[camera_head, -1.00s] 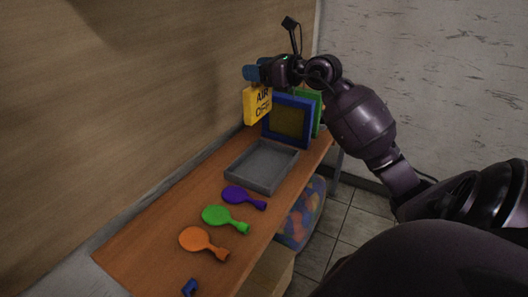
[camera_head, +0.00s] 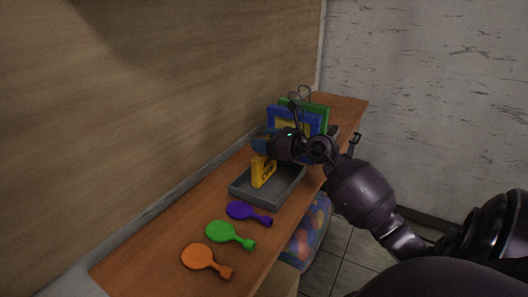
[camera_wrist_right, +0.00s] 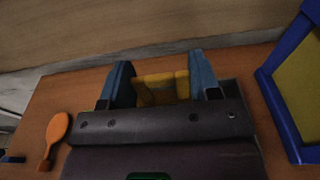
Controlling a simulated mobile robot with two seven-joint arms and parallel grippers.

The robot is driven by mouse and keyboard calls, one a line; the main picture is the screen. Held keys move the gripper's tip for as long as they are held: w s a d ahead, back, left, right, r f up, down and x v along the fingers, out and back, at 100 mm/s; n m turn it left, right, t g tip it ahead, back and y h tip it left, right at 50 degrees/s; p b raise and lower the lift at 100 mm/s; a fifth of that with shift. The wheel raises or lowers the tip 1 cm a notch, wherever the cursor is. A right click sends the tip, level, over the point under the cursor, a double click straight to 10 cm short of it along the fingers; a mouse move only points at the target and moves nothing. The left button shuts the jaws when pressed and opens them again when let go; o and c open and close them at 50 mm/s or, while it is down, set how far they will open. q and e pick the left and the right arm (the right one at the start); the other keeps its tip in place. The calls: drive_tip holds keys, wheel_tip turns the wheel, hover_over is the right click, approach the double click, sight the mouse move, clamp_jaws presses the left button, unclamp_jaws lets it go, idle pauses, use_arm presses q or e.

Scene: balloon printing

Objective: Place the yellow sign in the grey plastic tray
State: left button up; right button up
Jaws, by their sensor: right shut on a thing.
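The yellow sign (camera_head: 263,171) is upright and slightly tilted, its lower part inside the grey plastic tray (camera_head: 288,187). I cannot tell whether its lower edge touches the tray floor. My right gripper (camera_head: 264,143) is above the tray, shut on the top of the sign. In the right wrist view the sign (camera_wrist_right: 162,86) sits between the two blue fingers of this gripper (camera_wrist_right: 162,78). My left gripper is in neither view.
Purple (camera_head: 246,211), green (camera_head: 228,234) and orange (camera_head: 203,259) balloon shapes lie on the wooden shelf (camera_head: 165,225). Blue (camera_head: 287,113) and green (camera_head: 318,112) frames stand behind the tray. A wall (camera_head: 150,100) runs along the shelf's left side.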

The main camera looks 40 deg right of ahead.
drive_tip(key=shift+f, duration=1.65)
drive_tip(key=shift+f+b, duration=0.15)
drive_tip(key=shift+b, duration=0.15)
drive_tip(key=o, duration=1.2)
drive_tip(key=shift+c, duration=0.2)
drive_tip(key=shift+r, duration=0.2)
drive_tip(key=v, duration=1.2)
